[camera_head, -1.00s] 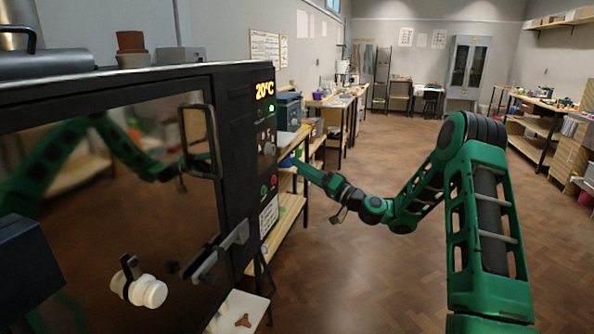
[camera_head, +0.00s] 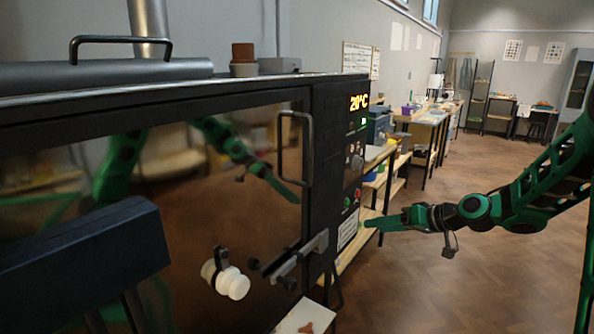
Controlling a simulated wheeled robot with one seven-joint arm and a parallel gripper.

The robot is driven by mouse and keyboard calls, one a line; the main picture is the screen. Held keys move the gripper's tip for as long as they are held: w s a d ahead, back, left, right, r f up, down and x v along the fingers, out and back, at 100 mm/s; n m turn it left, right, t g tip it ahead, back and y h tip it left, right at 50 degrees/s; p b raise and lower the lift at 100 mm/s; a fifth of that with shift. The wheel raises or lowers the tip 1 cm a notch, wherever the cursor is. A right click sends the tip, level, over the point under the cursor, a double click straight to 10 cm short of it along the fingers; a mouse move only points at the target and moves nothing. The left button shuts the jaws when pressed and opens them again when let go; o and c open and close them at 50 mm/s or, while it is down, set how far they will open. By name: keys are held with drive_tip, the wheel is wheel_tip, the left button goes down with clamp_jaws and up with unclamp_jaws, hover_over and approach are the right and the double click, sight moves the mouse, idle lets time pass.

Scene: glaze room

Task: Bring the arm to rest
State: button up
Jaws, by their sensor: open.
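My gripper (camera_head: 378,224) is at the end of my green arm (camera_head: 545,190), which comes in from the right edge. It points left, in front of the kiln's right side and the low shelf beside it. The fingers show nearly side-on, apart from each other as far as can be told, and I see nothing held between them. The arm is bent and stretched out in the air. Its upper part is cut off by the picture's right edge. A reflection of the arm shows in the kiln's dark door (camera_head: 180,220).
The black kiln (camera_head: 335,110), its display at 20°C, fills the left, with a door handle (camera_head: 308,150) and a latch (camera_head: 300,258) sticking out. A dark blue block (camera_head: 80,260) is close at lower left. Wooden shelves (camera_head: 362,240) stand beyond the kiln. Open floor (camera_head: 440,290) lies right.

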drive_tip(key=s+d+m+g+h, duration=0.2)
drive_tip(key=s+d, duration=0.3)
drive_tip(key=s, duration=0.9)
drive_tip(key=s+d+m+g+h, duration=0.3)
drive_tip(key=s+d, duration=0.3)
drive_tip(key=s, duration=0.9)
drive_tip(key=s+d+r+m+g+h, duration=0.1)
drive_tip(key=s+d+m+g+h, duration=0.2)
drive_tip(key=s, duration=1.1)
drive_tip(key=shift+s+d+m+h, duration=0.3)
drive_tip(key=shift+d+m+h, duration=0.15)
drive_tip(key=shift+d, duration=0.7)
drive_tip(key=shift+w+f, duration=0.25)
drive_tip(key=shift+w, duration=0.4)
